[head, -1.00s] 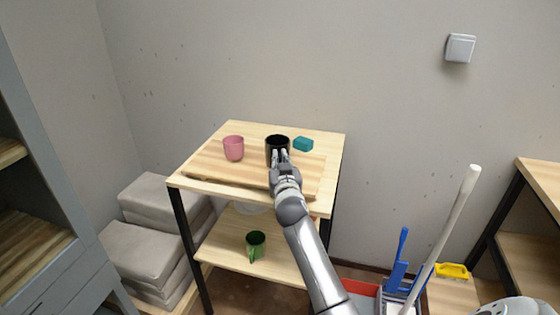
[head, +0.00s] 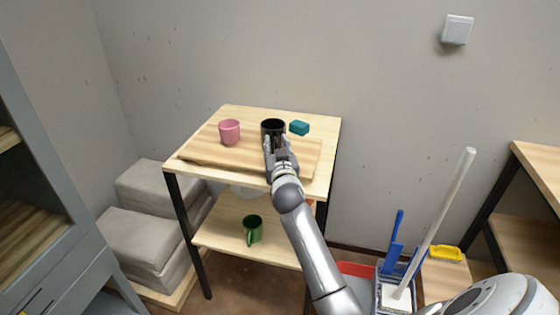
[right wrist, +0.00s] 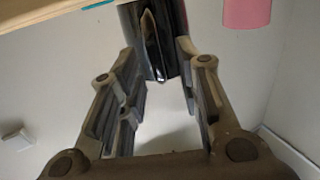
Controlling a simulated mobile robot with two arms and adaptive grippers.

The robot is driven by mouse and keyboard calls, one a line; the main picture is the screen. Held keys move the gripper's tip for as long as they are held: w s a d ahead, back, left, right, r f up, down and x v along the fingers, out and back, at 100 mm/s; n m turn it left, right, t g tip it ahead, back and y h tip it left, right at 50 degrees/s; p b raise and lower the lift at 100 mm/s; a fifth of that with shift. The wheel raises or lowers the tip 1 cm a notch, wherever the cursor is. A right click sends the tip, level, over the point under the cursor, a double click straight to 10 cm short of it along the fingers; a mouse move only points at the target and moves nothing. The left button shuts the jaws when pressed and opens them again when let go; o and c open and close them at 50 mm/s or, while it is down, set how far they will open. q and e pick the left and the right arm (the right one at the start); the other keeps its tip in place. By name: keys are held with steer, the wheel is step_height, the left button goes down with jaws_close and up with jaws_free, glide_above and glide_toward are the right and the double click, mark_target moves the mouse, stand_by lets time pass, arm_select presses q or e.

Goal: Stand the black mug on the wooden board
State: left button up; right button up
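The black mug (head: 273,125) looks upright, dark mouth up, at the back part of the wooden board (head: 220,152) on the table's top. Its base is hidden behind my right gripper, so its contact with the board does not show. My right gripper (head: 276,143) is right in front of the mug. In the right wrist view its fingers (right wrist: 158,65) are spread apart, with the mug (right wrist: 157,30) at and beyond the fingertips; its handle faces the gripper. My left gripper is not in view.
A pink cup (head: 229,131) stands on the board left of the mug. A green mug (head: 253,229) is on the lower shelf. A broom and blue brush (head: 394,243) stand right of the table.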

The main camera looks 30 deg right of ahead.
steer(key=v, duration=1)
steer(key=shift+s+b, duration=0.4)
steer(key=shift+a, duration=0.15)
steer(key=a+f, duration=0.1)
steer(key=f, duration=0.2)
steer(key=w+a+f+n+y, duration=0.1)
steer(key=f, duration=0.2)
steer(key=f+g+y, duration=0.1)
steer(key=f, duration=0.2)
steer(key=shift+w+a+f+n, duration=0.2)
steer(key=shift+a+f+n, duration=0.2)
steer(key=s+a+f+n+g+y, duration=0.1)
steer(key=s+a+f+g+y, duration=0.2)
steer(key=f, duration=0.9)
steer(key=s+a+f+n+g, duration=0.1)
steer(key=s+a+f+n, duration=0.15)
steer(key=s+f, duration=0.65)
steer(key=s+a+f+n+g+y, duration=0.15)
steer(key=a+f, duration=0.25)
steer(key=f, duration=1.1)
steer(key=s+f+g, duration=0.2)
steer(key=s+f, duration=0.4)
steer(key=s, duration=0.6)
steer(key=s+f+g+y, duration=0.1)
steer(key=s+f+g, duration=0.2)
steer(key=s, duration=1)
steer(key=s+a+f+n+g, duration=0.1)
steer(key=s+f+g, duration=0.2)
steer(key=s+f, duration=0.7)
steer(key=shift+s, duration=1.15)
